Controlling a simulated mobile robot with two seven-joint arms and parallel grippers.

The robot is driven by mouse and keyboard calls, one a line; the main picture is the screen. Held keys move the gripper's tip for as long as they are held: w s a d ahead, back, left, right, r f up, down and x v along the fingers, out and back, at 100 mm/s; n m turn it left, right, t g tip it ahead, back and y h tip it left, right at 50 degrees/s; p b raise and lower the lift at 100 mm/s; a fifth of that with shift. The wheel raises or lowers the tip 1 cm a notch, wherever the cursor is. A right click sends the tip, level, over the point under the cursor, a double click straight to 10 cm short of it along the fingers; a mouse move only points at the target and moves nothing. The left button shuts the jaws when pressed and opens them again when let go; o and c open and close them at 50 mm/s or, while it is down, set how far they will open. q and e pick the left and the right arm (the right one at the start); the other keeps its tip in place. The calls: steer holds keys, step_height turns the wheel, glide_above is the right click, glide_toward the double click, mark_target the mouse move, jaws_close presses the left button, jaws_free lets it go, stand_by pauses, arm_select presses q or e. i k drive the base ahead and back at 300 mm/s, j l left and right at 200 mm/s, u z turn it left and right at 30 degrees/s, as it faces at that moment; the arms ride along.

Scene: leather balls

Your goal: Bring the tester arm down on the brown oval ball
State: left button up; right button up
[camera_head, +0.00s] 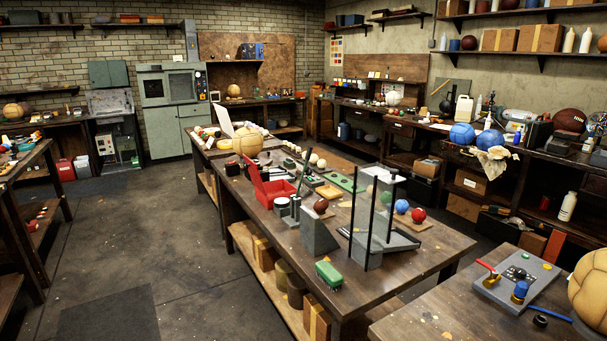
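A small brown ball (321,206), which looks slightly oval, sits on the middle workbench (425,262). Just right of it stands a frame with tall dark posts (371,225) on a grey base. A grey wedge-shaped block (317,237) stands in front of the ball, close to it in the picture. I cannot make out clearly which part is the tester arm or whether anything touches the ball. Neither of my grippers shows in this view.
An open red box (272,187), a green block (329,274), and blue (402,206) and red (419,215) balls crowd the bench. A nearer bench at lower right holds a grey fixture with a red lever (515,283) and a tan ball (590,290). The floor at left (150,250) is clear.

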mark_target(309, 171)
steer(key=k, duration=0.2)
steer(key=i+j, duration=0.1)
steer(key=j, duration=0.25)
steer(key=i+j, duration=0.35)
steer(key=i+j+u, duration=0.1)
steer(key=i+j, duration=0.2)
steer(key=i, duration=0.25)
